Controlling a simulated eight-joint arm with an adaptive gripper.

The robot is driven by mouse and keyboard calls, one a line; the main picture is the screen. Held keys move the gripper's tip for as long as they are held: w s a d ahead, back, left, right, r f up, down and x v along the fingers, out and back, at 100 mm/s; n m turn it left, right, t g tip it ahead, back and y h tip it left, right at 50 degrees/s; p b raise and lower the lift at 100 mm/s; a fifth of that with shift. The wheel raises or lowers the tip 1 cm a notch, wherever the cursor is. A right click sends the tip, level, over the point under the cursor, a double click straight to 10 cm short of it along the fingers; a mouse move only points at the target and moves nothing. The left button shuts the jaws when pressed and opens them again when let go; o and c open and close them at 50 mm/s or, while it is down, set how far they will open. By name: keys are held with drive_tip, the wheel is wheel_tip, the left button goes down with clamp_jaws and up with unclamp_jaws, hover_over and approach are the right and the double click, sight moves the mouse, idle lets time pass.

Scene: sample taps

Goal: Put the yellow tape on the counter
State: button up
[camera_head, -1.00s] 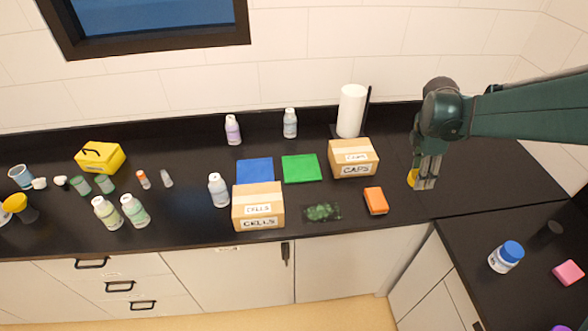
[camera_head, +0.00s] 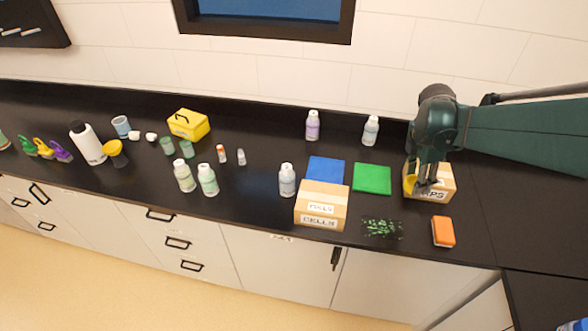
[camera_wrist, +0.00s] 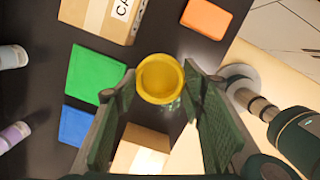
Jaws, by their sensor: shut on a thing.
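The yellow tape (camera_head: 409,184) is a round yellow roll held at the fingertips of my gripper (camera_head: 421,186). In the wrist view, the tape (camera_wrist: 160,97) sits between the two dark green fingers of my gripper (camera_wrist: 161,84), which are shut on it, with its open round face showing. The tape and fingers cover part of the CAPS box in the head view. The black counter (camera_head: 265,205) runs along the wall below. The tape appears to be held above the counter; its exact height is unclear.
The CAPS box (camera_head: 440,185), green mat (camera_head: 372,179), blue mat (camera_head: 325,170), CELLS box (camera_head: 321,204), speckled green patch (camera_head: 382,229) and orange block (camera_head: 443,231) surround the gripper. Bottles stand to the left. Bare counter lies between the patch and the orange block.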

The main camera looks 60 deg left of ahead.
drive_tip(key=f, duration=0.2)
drive_tip(key=a+f, duration=0.1)
drive_tip(key=f, duration=0.1)
drive_tip(key=shift+s, duration=0.3)
drive_tip(key=shift+f, duration=0.5)
drive_tip(key=shift+f, duration=0.15)
hover_over(399, 213)
drive_tip(key=shift+s+a+f, duration=0.1)
drive_tip(key=shift+s+f, duration=0.05)
drive_tip(key=shift+f, duration=1.35)
drive_tip(key=shift+s+a+f, duration=0.1)
drive_tip(key=shift+f, duration=1.4)
drive_tip(key=shift+f, duration=1.85)
drive_tip(key=shift+f, duration=0.15)
drive_tip(key=o, duration=0.9)
drive_tip(key=shift+c, duration=0.2)
